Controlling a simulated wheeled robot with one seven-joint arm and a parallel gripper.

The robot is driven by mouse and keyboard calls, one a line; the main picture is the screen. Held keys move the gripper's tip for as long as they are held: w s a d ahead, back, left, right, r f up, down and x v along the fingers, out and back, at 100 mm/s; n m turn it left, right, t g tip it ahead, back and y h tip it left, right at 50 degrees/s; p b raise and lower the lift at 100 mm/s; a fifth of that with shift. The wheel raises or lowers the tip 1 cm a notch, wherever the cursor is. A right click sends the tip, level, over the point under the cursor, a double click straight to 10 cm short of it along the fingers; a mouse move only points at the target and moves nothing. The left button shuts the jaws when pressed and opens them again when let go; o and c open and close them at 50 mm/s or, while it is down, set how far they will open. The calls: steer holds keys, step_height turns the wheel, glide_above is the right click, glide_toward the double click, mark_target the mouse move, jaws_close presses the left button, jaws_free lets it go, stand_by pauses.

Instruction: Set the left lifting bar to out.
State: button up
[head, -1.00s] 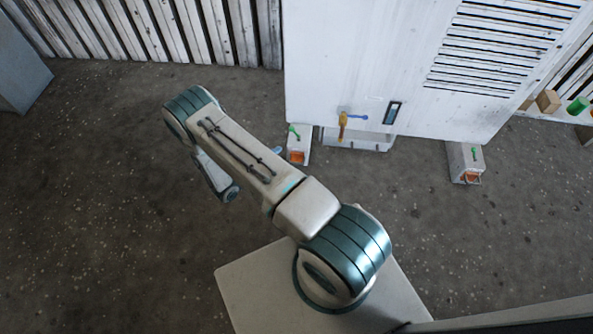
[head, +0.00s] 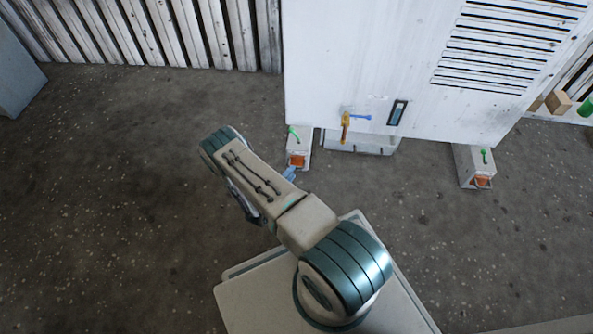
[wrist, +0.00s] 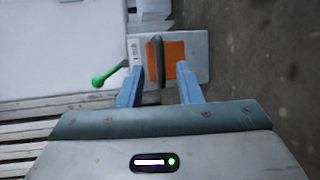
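The left foot block (head: 299,148) of the white housing is pale grey with an orange patch on its front. In the wrist view, a dark upright bar (wrist: 155,62), apparently the left lifting bar, stands against the orange plate (wrist: 174,51). My gripper (wrist: 159,84) is open, with its blue fingers apart and the bar between them in the picture, seemingly just ahead of the tips. I cannot tell whether anything touches. In the head view, my gripper (head: 290,173) shows only as blue fingertips near the block; my arm hides the rest.
A green-knobbed lever (wrist: 108,76) sits beside the orange plate. A similar right foot block (head: 474,166) stands apart. The speckled floor around is mostly clear.

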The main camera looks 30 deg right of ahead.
steer(key=b+x, duration=0.1)
steer(key=x, duration=0.4)
